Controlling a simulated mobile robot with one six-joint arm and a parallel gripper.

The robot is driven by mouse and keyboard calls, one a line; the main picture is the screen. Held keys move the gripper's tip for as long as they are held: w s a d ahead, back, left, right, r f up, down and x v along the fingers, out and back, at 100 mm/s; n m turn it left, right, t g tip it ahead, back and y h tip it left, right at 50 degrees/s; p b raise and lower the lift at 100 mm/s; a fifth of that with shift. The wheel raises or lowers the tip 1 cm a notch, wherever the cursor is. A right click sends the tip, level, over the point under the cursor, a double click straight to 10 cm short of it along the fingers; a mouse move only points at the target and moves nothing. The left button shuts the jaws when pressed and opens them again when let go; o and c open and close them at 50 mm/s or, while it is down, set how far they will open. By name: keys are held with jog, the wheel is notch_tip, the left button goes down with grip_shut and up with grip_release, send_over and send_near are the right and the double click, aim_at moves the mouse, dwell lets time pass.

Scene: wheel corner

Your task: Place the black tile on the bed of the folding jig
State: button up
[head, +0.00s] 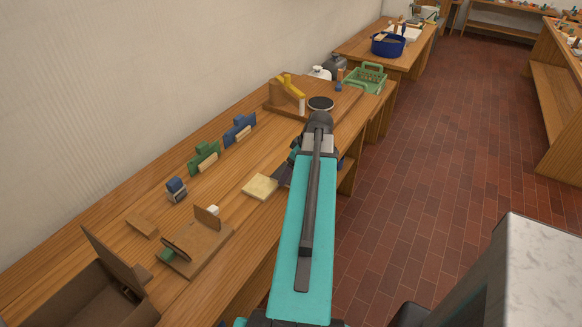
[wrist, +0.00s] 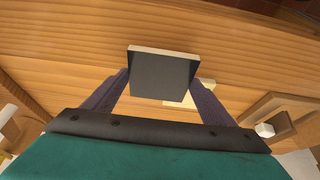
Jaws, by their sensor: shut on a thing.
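The black tile (wrist: 162,80) is held between the two dark fingers of my gripper (wrist: 158,92) in the wrist view. Its dark face is toward the camera, with a pale edge along the top. In the head view, my gripper (head: 288,168) is over the bench, mostly hidden by my teal arm; the tile is hard to make out there. The folding jig (head: 215,243) is a wooden board with an upright flap and a small white piece, nearer and to the left of my gripper. Part of it seems to show at the right of the wrist view (wrist: 285,112).
A pale yellow square block (head: 259,187) lies on the bench beside my gripper, between it and the jig. A brown open box (head: 90,295) stands at the near left. Blue and green holders (head: 203,157) line the wall side. A wooden board with a yellow tool (head: 290,88) is farther back.

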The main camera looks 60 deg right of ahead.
jog(key=s+a, duration=0.1)
jog(key=a, duration=0.1)
jog(key=s+a+b, duration=0.1)
jog(key=s+a, duration=0.1)
jog(key=shift+r, duration=0.15)
jog(key=shift+b, duration=0.6)
jog(key=s+a+b, duration=0.1)
jog(key=a+b, duration=0.1)
jog(key=b, duration=0.3)
jog(key=shift+s, duration=0.15)
jog(key=shift+d+b, duration=0.1)
jog(key=shift+b, duration=0.9)
jog(key=shift+s+b, duration=0.1)
jog(key=shift+b, duration=0.75)
jog(key=a+b, duration=0.1)
jog(key=b, duration=0.4)
jog(key=shift+s+r, duration=0.1)
jog(key=shift+s, duration=0.2)
jog(key=shift+s+a+b, duration=0.15)
jog(key=shift+b, duration=0.75)
jog(key=shift+s+a+b, duration=0.1)
jog(key=shift+a+b, duration=0.1)
jog(key=shift+b, duration=0.45)
jog(key=shift+r, duration=0.1)
